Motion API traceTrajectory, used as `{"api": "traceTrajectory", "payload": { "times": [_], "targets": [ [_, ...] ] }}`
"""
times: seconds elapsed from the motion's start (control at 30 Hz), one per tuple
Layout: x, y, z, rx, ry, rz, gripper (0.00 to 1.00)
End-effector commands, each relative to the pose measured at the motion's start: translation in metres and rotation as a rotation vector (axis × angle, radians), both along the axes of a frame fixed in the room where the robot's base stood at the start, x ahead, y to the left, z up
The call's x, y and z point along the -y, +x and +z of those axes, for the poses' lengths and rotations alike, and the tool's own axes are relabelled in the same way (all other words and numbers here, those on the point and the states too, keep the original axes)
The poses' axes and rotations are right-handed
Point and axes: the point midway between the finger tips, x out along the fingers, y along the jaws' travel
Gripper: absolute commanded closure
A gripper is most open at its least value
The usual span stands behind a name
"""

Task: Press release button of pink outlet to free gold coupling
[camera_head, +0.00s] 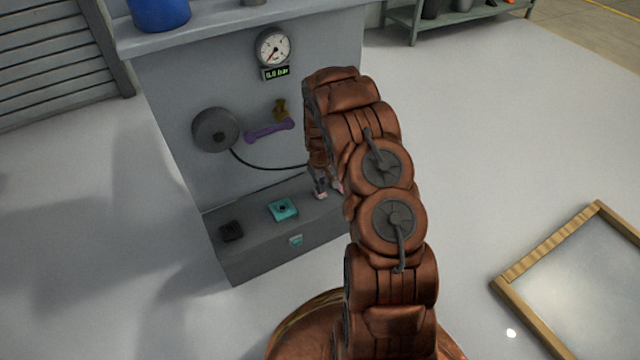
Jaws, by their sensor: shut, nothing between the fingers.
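My gripper (320,190) points down at the right part of the grey bench ledge, with its fingers shut. Small pink patches of the pink outlet (338,188) show at the fingertips, and most of it is hidden behind my gripper and arm. I cannot tell whether the fingertips touch it. The release button is not visible. A black hose (268,167) runs from the reel towards the gripper and goes out of sight behind it. The gold coupling cannot be made out at the hidden hose end.
A teal outlet (284,209) and a black outlet (231,231) sit left on the ledge (255,235). A hose reel (215,130), a purple tool (269,131), a brownish-gold piece (280,109) and a gauge (272,47) with a display reading 0.0 bar are on the panel.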

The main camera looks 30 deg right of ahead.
Motion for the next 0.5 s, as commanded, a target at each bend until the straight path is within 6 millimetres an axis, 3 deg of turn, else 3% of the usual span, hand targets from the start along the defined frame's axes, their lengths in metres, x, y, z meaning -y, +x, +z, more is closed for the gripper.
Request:
{"api": "traceTrajectory", "payload": {
  "times": [0.03, 0.23, 0.5],
  "targets": [
    [-0.003, -0.006, -0.012, -0.013, 0.006, 0.001, 1.00],
    [-0.004, -0.008, -0.015, -0.018, 0.009, 0.001, 1.00],
    [-0.004, -0.009, -0.002, -0.019, 0.009, 0.001, 1.00]
  ]
}}
